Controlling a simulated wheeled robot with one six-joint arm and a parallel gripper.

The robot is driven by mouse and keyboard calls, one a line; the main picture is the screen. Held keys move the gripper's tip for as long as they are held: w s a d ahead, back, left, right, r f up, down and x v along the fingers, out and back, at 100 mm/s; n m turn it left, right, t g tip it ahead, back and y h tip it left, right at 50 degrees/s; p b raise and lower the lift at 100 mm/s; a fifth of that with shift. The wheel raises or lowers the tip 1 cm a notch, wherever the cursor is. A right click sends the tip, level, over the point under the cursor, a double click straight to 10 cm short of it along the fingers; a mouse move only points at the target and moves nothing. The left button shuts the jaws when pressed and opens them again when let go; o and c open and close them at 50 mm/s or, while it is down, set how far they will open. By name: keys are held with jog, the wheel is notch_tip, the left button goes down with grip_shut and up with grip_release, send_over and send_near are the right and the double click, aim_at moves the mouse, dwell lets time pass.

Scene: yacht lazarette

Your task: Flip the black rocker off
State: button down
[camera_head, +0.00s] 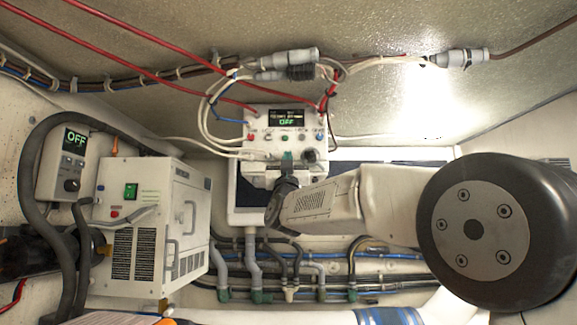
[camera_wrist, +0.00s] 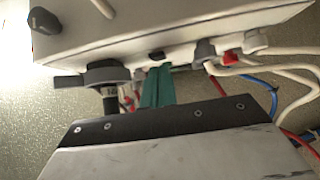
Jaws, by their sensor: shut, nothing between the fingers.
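A white control box (camera_head: 263,125) hangs in the middle of the head view, with a small display (camera_head: 287,118) that reads OFF in green. My gripper (camera_head: 287,157) is at its lower front, with its teal fingertips shut and empty. In the wrist view the teal fingers (camera_wrist: 157,88) reach to the box (camera_wrist: 190,30). A small black part (camera_wrist: 157,55) on the box sits just beyond their tips; I cannot tell if it is the rocker or if they touch. A black knob (camera_head: 309,156) sits right of the fingertips, and left of them in the wrist view (camera_wrist: 105,75). The gripper hides part of the box's lower front.
A white machine (camera_head: 150,225) with a green switch (camera_head: 130,191) stands at left, beside a wall controller (camera_head: 62,165) reading OFF. White, red and blue cables surround the box. Pipes and hoses (camera_head: 290,268) run below, and cable connectors (camera_head: 287,58) hang above.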

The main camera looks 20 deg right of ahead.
jog(key=s+a+f, duration=0.3)
jog(key=s+f, duration=0.2)
jog(key=s, duration=0.6)
jog(key=shift+a+f, duration=0.15)
jog(key=shift+f, duration=0.2)
jog(key=shift+w, duration=0.1)
